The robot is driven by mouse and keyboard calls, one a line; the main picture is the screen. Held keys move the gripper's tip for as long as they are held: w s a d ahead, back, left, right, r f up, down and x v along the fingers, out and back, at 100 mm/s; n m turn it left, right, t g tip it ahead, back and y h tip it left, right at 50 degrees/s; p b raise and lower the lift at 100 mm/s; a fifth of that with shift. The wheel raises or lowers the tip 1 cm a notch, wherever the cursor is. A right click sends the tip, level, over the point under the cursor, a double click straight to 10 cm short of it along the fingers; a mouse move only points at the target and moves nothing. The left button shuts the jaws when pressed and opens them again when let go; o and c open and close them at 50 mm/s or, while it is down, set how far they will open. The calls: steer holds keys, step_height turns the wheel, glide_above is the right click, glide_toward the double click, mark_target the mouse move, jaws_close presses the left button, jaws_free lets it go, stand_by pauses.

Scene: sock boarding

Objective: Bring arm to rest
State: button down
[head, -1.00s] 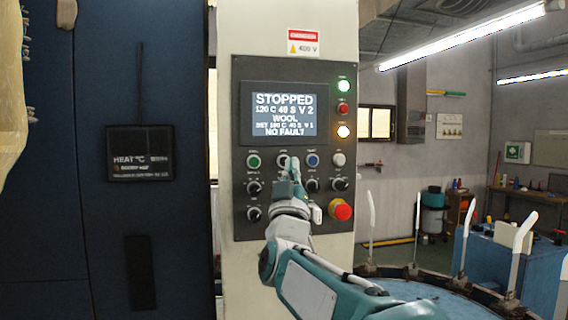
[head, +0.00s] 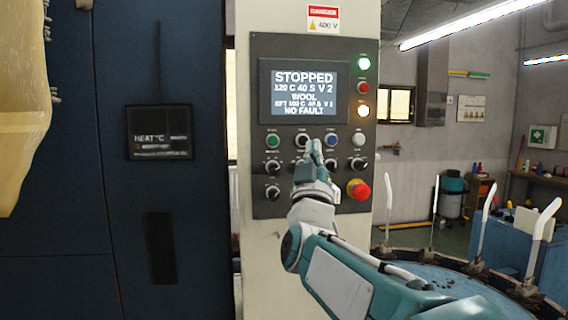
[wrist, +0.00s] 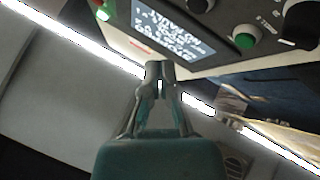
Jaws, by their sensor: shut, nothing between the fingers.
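My gripper (head: 315,152) is in front of the control panel (head: 262,92), over its button rows, with my teal and white arm reaching up from the lower right. In the wrist view my gripper (wrist: 160,68) is shut and empty, its fingertips together. The panel's screen (head: 304,91) reads STOPPED, 120 C 40 S V 2, WOOL and NO FAULT. The green button (head: 272,141) and blue button (head: 331,140) show on either side of the gripper. The gripper hides part of the panel; I cannot tell how far the fingertips are from it.
A red emergency knob (head: 359,189) sits low on the panel, close right of my wrist. A dark blue cabinet (head: 60,180) stands left, with yellowish cloth (head: 20,110) at its edge. A round blue-topped machine with upright white arms (head: 434,212) stands lower right.

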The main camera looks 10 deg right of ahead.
steer(key=s+a+f+n+g+y, duration=0.1)
steer(key=s+f+g+y, duration=0.35)
steer(key=f, duration=0.55)
steer(key=s+a+f+n+g+y, duration=0.1)
steer(key=s+f+g+y, duration=0.4)
steer(key=f, duration=0.5)
steer(key=s+d+f+m+g+h, duration=0.2)
steer(key=s+f+g, duration=0.8)
steer(key=s+f, duration=0.7)
steer(key=shift+s+m, duration=0.3)
steer(key=shift+s, duration=0.45)
